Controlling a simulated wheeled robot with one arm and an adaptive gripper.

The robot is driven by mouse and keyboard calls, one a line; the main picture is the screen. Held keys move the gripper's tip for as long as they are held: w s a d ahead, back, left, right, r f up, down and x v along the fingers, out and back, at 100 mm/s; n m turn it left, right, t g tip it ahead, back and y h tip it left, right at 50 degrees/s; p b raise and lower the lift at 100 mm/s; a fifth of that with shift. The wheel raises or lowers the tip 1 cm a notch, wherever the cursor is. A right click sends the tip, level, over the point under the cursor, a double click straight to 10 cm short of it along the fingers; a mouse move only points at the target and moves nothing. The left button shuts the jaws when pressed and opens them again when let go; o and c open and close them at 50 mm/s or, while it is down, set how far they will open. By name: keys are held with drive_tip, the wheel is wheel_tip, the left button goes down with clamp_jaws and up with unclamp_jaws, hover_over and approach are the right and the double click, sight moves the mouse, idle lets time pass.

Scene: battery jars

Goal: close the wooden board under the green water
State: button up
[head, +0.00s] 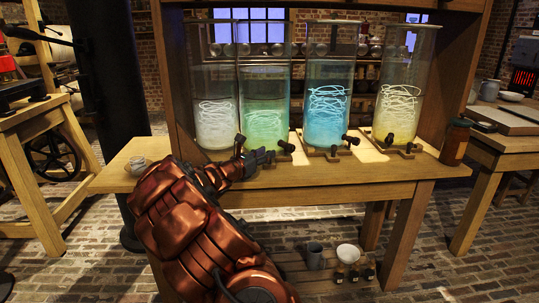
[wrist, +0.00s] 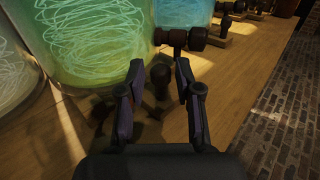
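The green-water jar (head: 264,112) stands on the wooden table, second from the left, with pale squiggles inside. It fills the upper left of the wrist view (wrist: 98,42). My gripper (head: 268,156) is low at its front, by the dark tap (head: 286,147). In the wrist view my gripper (wrist: 159,64) has its two fingers apart, with a dark round knob (wrist: 159,75) showing between them. I cannot tell whether the fingers touch it. The board under the green water is mostly hidden by my gripper and shadow, so its position cannot be told.
A clear jar (head: 215,115) stands left; blue (head: 328,110) and yellow (head: 400,95) jars stand right, with taps and boards at their bases. A brown jar (head: 455,142) stands at the table's right end. The table's front strip (head: 340,178) is clear.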

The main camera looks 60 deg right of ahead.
drive_tip(key=shift+s+d, duration=0.15)
drive_tip(key=shift+d, duration=1.05)
drive_tip(key=shift+c, duration=0.2)
clamp_jaws()
